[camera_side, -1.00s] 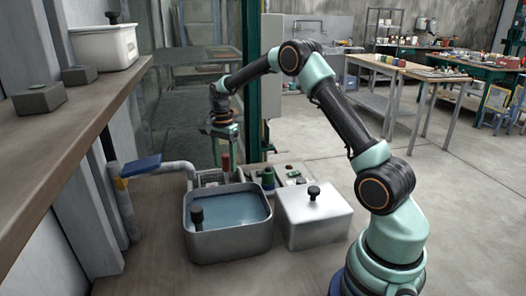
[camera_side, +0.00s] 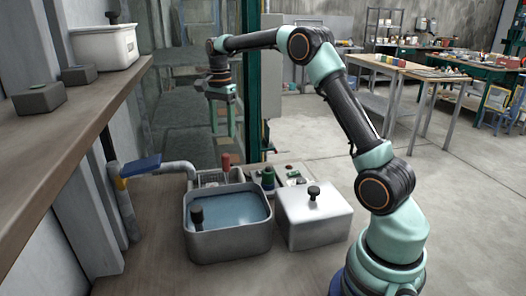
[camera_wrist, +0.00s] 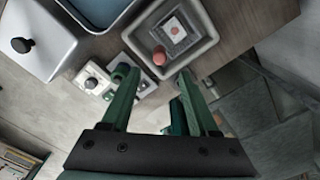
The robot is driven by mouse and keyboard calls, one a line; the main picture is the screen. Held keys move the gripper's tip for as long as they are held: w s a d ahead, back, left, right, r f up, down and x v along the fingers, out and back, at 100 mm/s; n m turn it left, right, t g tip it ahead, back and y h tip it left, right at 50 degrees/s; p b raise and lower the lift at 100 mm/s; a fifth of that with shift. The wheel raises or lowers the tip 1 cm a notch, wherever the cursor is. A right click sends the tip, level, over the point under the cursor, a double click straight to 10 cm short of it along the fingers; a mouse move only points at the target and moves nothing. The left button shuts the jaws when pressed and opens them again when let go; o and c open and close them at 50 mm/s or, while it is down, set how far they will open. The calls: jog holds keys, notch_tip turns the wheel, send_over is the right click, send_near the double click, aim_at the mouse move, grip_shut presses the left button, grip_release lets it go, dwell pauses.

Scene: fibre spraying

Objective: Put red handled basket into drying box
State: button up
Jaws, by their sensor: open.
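The basket (camera_side: 209,179) with its upright red handle (camera_side: 226,161) stands behind the water-filled tub. In the wrist view it is a grey square-rimmed basket (camera_wrist: 186,52) with a pale square inside and the red handle end (camera_wrist: 159,56) seen from above. My gripper (camera_side: 222,133) is open and empty, above the basket and apart from it. Its two green fingers (camera_wrist: 157,82) point toward the basket in the wrist view. A closed silver box (camera_side: 312,218) with a black lid knob stands right of the tub; I cannot tell if it is the drying box.
The metal tub (camera_side: 228,240) holds blue water and has a black knob at its left. A control panel (camera_side: 285,177) with buttons sits behind the silver box. A pipe with a blue lever (camera_side: 140,165) is at the left. A shelf (camera_side: 70,130) holds a white bin (camera_side: 105,47).

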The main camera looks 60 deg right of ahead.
jog(key=s+a+r+n+t, duration=0.3)
jog(key=s+a+r+n, duration=0.5)
jog(key=a, duration=0.1)
jog(key=s+a+f+n+t, duration=0.1)
jog(key=s+a+f+n, duration=0.1)
jog(key=s+n, duration=0.3)
jog(key=s+a+f+n+t, duration=0.1)
jog(key=s+a+f+n, duration=0.1)
jog(key=s+a+n, duration=0.3)
jog(key=shift+s+a+f+t, duration=0.3)
jog(key=shift+s+f, duration=0.05)
jog(key=shift+s, duration=0.85)
